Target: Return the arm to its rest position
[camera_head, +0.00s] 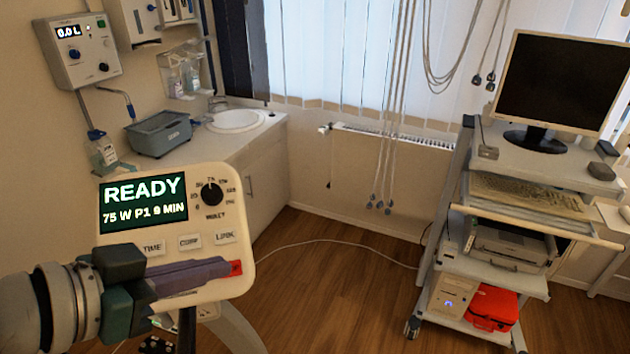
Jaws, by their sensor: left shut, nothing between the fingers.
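My left gripper (222,270) comes in from the lower left, in front of the lower part of a cream control panel (215,250). Its fingers are shut with nothing between them. The panel's green screen (143,202) reads READY, 75 W P1 9 MIN. A black dial (212,194) and a row of labelled buttons show beside and below the screen. The gripper and its fingers hide part of the panel's lower edge. I cannot tell whether the fingertips touch the panel. My right gripper is not in view.
A counter with a sink (236,120) and a grey bin (160,134) stands behind the panel. A wall unit (78,50) hangs at upper left. A cart with a monitor (560,82) and red bag (492,308) stands right. Wooden floor (335,290) between is open, crossed by a cable.

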